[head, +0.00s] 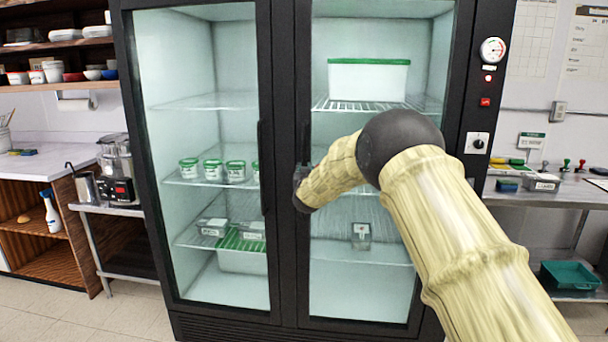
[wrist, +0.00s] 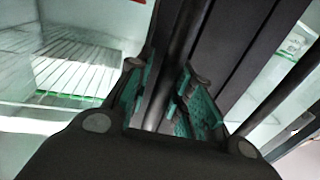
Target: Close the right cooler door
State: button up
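The right cooler door (head: 290,262) is a glass panel in a black frame with a dark vertical handle (head: 306,142) on its left side. It looks flush or nearly flush with the cabinet; I cannot tell whether a small gap is left. My gripper (head: 301,176) is at the lower part of this handle, partly hidden by my wrist. In the wrist view, my gripper's teal-padded fingers (wrist: 163,72) are apart, with a dark upright bar, apparently the handle (wrist: 181,45), running between or just beyond them. I cannot tell whether they touch it.
The left cooler door (head: 265,255) looks shut, with its handle (head: 262,165) close beside the right one. Tubs and a large white box (head: 368,80) sit inside. A steel side table (head: 110,208) stands left; a counter (head: 560,193) stands right.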

jog(key=shift+o, duration=0.6)
jog(key=shift+d+f, duration=0.1)
jog(key=shift+f, duration=0.1)
jog(key=shift+s, duration=0.1)
jog(key=s, duration=1.1)
jog(key=shift+s+d, duration=0.25)
jog(key=shift+s, duration=0.15)
jog(key=shift+f, duration=0.1)
